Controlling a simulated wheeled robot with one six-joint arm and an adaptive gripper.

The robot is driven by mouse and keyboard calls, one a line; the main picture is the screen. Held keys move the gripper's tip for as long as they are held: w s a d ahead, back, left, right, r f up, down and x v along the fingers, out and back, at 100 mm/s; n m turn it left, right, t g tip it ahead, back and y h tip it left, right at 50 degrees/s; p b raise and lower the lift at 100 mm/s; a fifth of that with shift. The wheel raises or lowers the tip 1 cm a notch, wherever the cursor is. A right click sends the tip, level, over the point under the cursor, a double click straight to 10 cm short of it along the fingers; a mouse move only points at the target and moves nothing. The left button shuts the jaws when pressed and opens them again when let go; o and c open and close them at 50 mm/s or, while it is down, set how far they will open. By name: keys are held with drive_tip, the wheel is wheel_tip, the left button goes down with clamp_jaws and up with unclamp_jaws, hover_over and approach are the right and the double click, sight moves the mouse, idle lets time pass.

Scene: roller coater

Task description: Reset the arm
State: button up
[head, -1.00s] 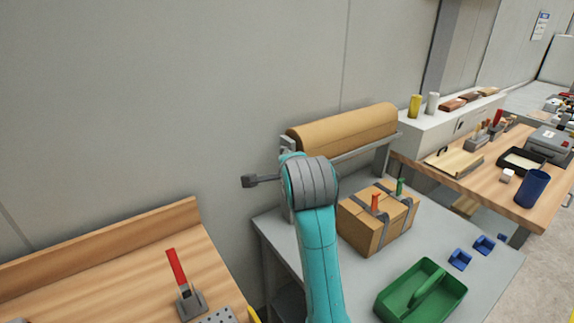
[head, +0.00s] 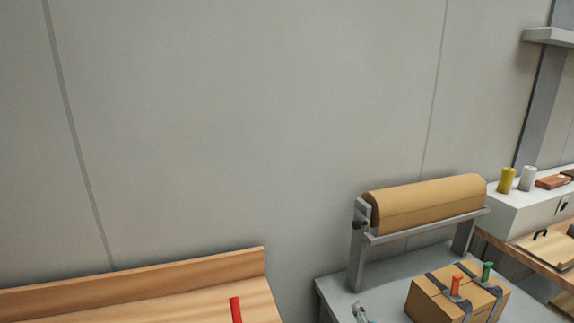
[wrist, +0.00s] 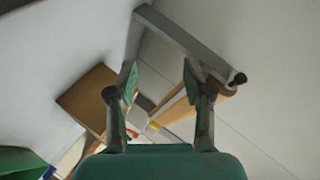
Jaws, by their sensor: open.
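My gripper (wrist: 160,84) is open in the wrist view, its two green-and-grey fingers apart with nothing held between them. In the head view, a small grey-green part at the bottom edge looks like the tip of my gripper (head: 362,313), beside the roller stand's foot. The rest of my arm is out of the head view. The brown roll (head: 425,203) sits on its grey stand (head: 356,255). A strapped cardboard box (head: 440,300) with an orange and a green handle stands to the right of the gripper tip. In the wrist view, the box (wrist: 85,97) lies left of the fingers.
A grey table (head: 400,270) bears the stand and box. A wooden bench (head: 150,300) with a red handle (head: 236,309) is at lower left. A white cabinet (head: 515,210) stands at right. A green tray (wrist: 18,162) shows in the wrist view. The wall above is clear.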

drive_tip(key=s+f+n, duration=0.2)
drive_tip(key=s+f, duration=0.3)
drive_tip(key=s, duration=0.3)
drive_tip(key=s+f+n+y, duration=0.1)
drive_tip(key=s+f+n, duration=0.25)
drive_tip(key=s, duration=0.45)
drive_tip(key=s+f+n, duration=0.1)
drive_tip(key=s+f, duration=0.4)
drive_tip(key=s, duration=0.2)
drive_tip(key=s+r+n, duration=0.2)
drive_tip(key=s+n, duration=0.1)
drive_tip(key=s, duration=0.9)
drive_tip(key=s+r+n+t, duration=0.1)
drive_tip(key=s+r+n, duration=0.2)
drive_tip(key=s, duration=0.9)
drive_tip(key=shift+d+r, duration=0.25)
drive_tip(key=shift+d, duration=0.1)
